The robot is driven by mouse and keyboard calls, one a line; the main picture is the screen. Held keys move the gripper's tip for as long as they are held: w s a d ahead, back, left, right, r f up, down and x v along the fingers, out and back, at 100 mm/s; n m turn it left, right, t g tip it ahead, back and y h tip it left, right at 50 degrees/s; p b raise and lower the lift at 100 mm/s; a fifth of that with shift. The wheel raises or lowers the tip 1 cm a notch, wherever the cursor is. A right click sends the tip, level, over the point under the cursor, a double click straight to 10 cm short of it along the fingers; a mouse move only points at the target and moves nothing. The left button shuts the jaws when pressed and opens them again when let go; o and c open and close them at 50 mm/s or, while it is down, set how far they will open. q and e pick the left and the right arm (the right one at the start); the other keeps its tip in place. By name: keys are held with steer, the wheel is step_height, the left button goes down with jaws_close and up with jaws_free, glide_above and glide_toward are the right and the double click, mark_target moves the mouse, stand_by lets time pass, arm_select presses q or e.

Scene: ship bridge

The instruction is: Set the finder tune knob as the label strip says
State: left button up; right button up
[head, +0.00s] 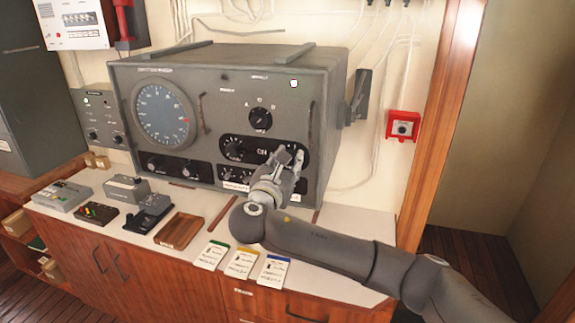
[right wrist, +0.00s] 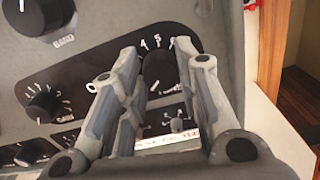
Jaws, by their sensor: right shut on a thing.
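The grey finder cabinet (head: 230,75) stands on the counter, its front carrying a round dial (head: 163,112) and several black knobs. My right gripper (head: 290,156) is at the right end of the black knob panel. In the right wrist view, its fingers (right wrist: 160,62) are closed on both sides of a black knob (right wrist: 158,72), with printed numbers such as 4 and 5 above it. The fingers hide part of its scale, and I cannot read its pointer. A white label strip (right wrist: 170,142) with red print lies below, partly covered. My left gripper is not in view.
Another small knob (right wrist: 45,105) sits left of the fingers; a larger selector knob (head: 260,118) is above. Three coloured cards (head: 242,263), a brown tray (head: 179,230) and small devices (head: 149,212) lie on the counter. A red wall box (head: 403,126) is to the right.

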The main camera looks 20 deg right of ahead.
steer(key=m+b, duration=0.3)
steer(key=m, duration=0.2)
steer(key=m+b, duration=0.4)
steer(key=m, duration=0.1)
steer(key=f+m+b, duration=0.1)
steer(key=m+b, duration=0.3)
steer(key=m, duration=0.1)
steer(key=shift+s+d, duration=0.1)
steer(key=m+b, duration=0.2)
steer(key=m, duration=0.2)
steer(key=shift+b, duration=0.3)
steer(key=m+b, duration=0.2)
steer(key=m, duration=0.1)
steer(key=shift+m, duration=0.3)
steer(key=m+b, duration=0.2)
steer(key=m, duration=0.1)
steer(key=shift+m+b, duration=0.7)
steer(key=shift+m, duration=0.5)
